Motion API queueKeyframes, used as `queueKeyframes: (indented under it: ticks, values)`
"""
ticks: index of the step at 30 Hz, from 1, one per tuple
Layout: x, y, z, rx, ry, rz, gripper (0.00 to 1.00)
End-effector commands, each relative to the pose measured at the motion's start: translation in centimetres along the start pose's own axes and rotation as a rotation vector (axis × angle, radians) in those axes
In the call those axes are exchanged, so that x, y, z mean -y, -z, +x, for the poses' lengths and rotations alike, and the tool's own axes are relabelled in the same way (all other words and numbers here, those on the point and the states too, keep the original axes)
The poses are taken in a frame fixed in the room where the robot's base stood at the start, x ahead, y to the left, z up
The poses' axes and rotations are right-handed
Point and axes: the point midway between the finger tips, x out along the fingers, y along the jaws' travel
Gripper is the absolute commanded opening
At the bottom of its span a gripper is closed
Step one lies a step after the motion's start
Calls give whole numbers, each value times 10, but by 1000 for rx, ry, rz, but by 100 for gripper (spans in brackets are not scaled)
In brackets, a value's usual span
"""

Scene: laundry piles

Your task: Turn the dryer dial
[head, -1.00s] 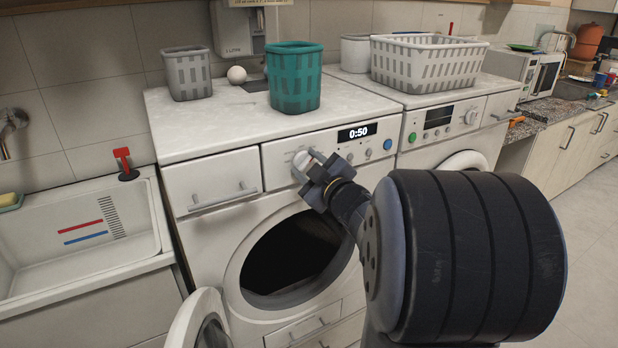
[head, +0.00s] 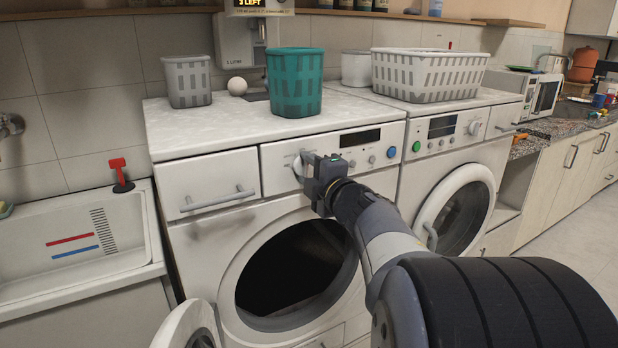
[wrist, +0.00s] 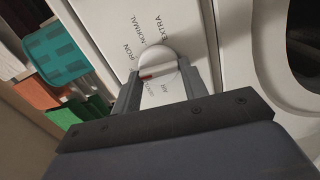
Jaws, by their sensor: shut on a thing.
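The dryer (head: 225,240) is the left white machine, with its round door open and a dark drum inside. Its white round dial (head: 299,166) is at the left of the control panel. My gripper (head: 306,166) is shut on the dial from the front. In the wrist view the dial (wrist: 157,60) sits between the two fingers of my gripper (wrist: 158,78). A red mark shows on the dial. The words IRON, NORMAL and EXTRA are printed around it; lower labels are partly hidden or too small to read. The panel display (head: 360,138) is dark.
A teal basket (head: 294,82), a grey basket (head: 188,82) and a white ball (head: 237,86) stand on the dryer. A second machine (head: 455,165) with a white basket (head: 428,74) is to the right. The sink (head: 85,235) is left. The open dryer door (head: 188,328) juts out below.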

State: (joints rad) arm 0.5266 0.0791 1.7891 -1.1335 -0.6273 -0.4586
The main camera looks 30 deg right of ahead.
Motion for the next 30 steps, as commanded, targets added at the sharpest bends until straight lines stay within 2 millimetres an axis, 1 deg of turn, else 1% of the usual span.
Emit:
queueKeyframes:
  ticks: [6, 20, 21, 28, 29, 30]
  values:
    - [2, 0, 0, 0, 1, -53, 19]
    - [1, 0, 0, -1, 2, -65, 19]
    - [1, 0, 0, -1, 2, -65, 42]
    - [1, 0, 0, 0, 1, -65, 61]
    - [1, 0, 0, 0, 1, -65, 63]
    - [1, 0, 0, 0, 1, -65, 63]
